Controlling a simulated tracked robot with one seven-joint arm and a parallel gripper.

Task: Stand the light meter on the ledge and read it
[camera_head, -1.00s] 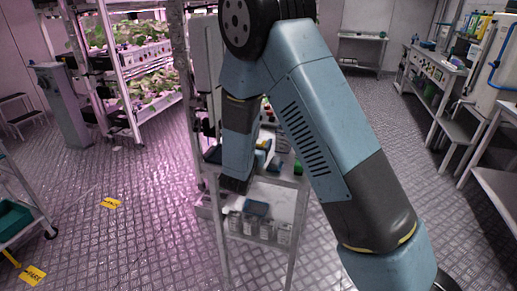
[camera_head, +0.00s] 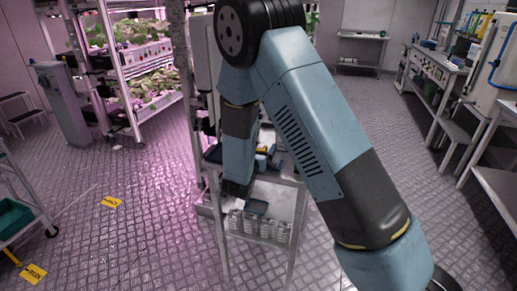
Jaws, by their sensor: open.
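My arm crosses the middle of the view and bends down over a white trolley (camera_head: 262,240). My gripper (camera_head: 238,190) is the dark end of the arm, at the trolley's left side, above its lower shelf. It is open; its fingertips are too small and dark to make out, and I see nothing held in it. Small yellow and blue items (camera_head: 262,158) lie on the trolley's upper level, partly behind my arm. I cannot tell which of these, if any, is the light meter. I cannot pick out the ledge for certain.
The trolley's lower shelf holds several pale containers (camera_head: 258,228). A lit plant rack (camera_head: 130,60) stands back left beside a grey cabinet (camera_head: 62,105). A bench (camera_head: 440,65) lines the right wall. Yellow floor signs (camera_head: 111,202) lie left. Open floor lies on both sides.

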